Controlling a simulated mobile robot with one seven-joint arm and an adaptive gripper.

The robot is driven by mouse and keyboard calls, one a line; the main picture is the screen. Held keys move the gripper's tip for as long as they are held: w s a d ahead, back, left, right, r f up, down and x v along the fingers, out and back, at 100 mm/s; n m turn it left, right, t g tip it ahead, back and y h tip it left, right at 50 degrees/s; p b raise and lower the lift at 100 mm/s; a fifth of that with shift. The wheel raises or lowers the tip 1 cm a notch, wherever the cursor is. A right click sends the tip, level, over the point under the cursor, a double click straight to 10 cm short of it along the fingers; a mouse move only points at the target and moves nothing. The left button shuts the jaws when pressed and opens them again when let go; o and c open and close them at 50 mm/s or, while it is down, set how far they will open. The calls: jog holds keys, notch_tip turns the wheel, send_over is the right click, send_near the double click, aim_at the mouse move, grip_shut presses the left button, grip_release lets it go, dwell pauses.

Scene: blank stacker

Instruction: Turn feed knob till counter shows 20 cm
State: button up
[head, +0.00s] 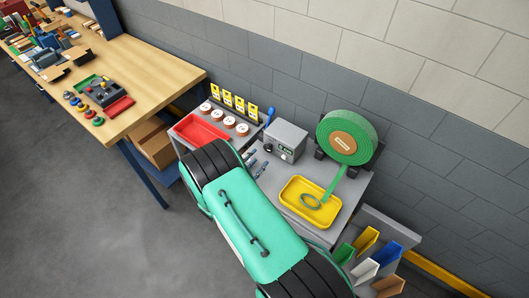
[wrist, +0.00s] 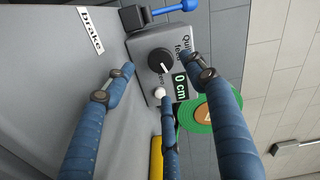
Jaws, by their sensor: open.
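The feed unit is a grey box (head: 286,140) on the grey bench. In the wrist view its face carries a black feed knob (wrist: 160,61) with a white pointer mark, a white button (wrist: 160,92) and a counter (wrist: 181,87) reading 0 cm. The knob also shows small in the head view (head: 268,148). My gripper (wrist: 158,72) has its blue fingers open and spread around the knob's area, facing the panel. The fingers appear apart from the knob, with nothing held. The button's label is partly hidden by a finger.
A green tape roll (head: 363,126) stands right of the box, its strip running into a yellow tray (head: 293,188). A red tray (head: 197,131) and several spools are left. Coloured bins (head: 366,239) stand at the lower right.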

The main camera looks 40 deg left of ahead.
aim_at(267, 149)
jog(key=shift+w, duration=3.2)
jog(key=shift+c, duration=0.5)
jog(key=c, duration=1)
